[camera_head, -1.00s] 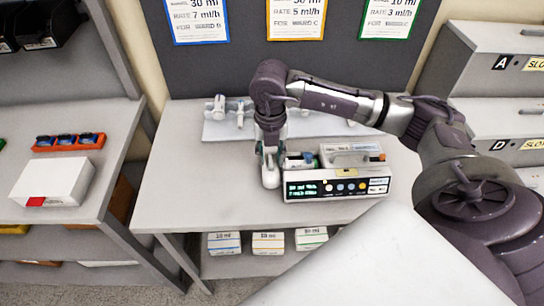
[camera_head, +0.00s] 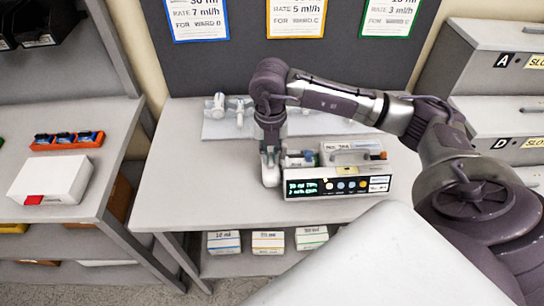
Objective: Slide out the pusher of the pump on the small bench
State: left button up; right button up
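The infusion pump (camera_head: 340,187) stands on the small bench (camera_head: 185,200), its dark display with green text and its coloured buttons facing me. The pusher seems to be at the pump's left end, by a small dark and light piece (camera_head: 299,158), but it is mostly hidden by my gripper. My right gripper (camera_head: 271,172) points down at the left end of the pump, right beside this piece. Its fingers overlap in this view, so I cannot tell whether they are open or closed on the pusher. My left gripper is not in view.
A pale tray (camera_head: 215,131) with white syringe-like parts (camera_head: 217,104) lies behind the pump. Several small boxes (camera_head: 223,242) stand on the shelf below. A side shelf at left holds a white box (camera_head: 50,180) and an orange tray (camera_head: 67,141). Labelled drawers (camera_head: 490,90) stand at right. The bench's left part is clear.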

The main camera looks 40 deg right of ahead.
jog(key=shift+c, duration=0.2)
jog(key=shift+w+a+b, duration=0.1)
jog(key=shift+w+a, duration=0.55)
jog(key=shift+a, duration=0.4)
jog(key=shift+w+a+b, duration=0.1)
jog(key=shift+w+a, duration=0.55)
jog(key=shift+a, duration=0.45)
jog(key=shift+w+a+b, duration=0.1)
jog(key=shift+w+a, duration=0.55)
jog(key=shift+a, duration=0.4)
jog(key=shift+w+a, duration=0.15)
jog(key=shift+a, duration=0.05)
jog(key=o, duration=0.6)
jog(key=shift+r, duration=0.1)
notch_tip(320, 180, up, 7)
jog(key=p, duration=0.4)
